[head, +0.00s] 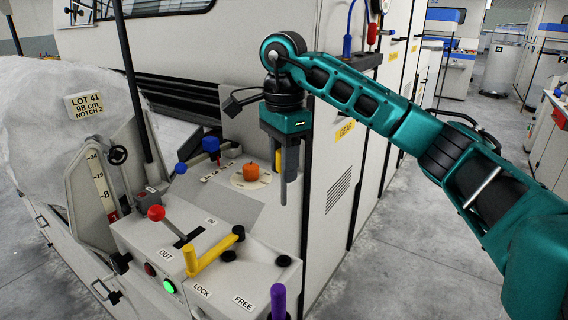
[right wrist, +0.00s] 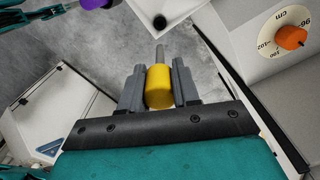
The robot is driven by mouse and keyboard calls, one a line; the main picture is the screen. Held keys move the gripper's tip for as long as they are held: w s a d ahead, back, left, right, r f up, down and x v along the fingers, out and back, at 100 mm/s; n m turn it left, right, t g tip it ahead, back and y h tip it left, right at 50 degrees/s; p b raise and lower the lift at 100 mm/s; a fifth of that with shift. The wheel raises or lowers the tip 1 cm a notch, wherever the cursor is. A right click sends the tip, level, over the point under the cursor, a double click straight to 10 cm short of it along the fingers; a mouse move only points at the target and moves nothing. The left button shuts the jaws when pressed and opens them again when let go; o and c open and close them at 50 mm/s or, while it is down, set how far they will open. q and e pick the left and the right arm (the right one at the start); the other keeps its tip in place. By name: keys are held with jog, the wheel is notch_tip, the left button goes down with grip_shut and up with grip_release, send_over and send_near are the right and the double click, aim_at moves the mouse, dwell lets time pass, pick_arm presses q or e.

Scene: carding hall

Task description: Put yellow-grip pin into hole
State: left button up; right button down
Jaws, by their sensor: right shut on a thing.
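My right gripper (head: 284,190) points down above the right side of the machine's grey control deck. It is shut on the yellow-grip pin (head: 278,161), whose grip also shows between the fingers in the right wrist view (right wrist: 159,88). The pin's metal shaft (right wrist: 160,55) sticks out past the fingers. A dark round hole (right wrist: 160,21) lies in the pale panel beyond the shaft's end, apart from it. A dark hole (head: 283,260) also shows near the deck's right edge in the head view. My left gripper is not in view.
A purple handle (head: 278,300) stands near the front corner. A yellow lever (head: 212,252), a red-knobbed lever (head: 157,213) and an orange knob (head: 251,172) on a dial stand on the deck. A tall cabinet (head: 345,170) rises behind the gripper. Open floor lies to the right.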

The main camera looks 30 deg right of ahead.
jog(key=shift+r+p, duration=1.3)
jog(key=shift+r, duration=1.45)
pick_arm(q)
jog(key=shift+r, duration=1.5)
pick_arm(e)
jog(key=shift+r, duration=1.25)
jog(key=shift+f, duration=0.1)
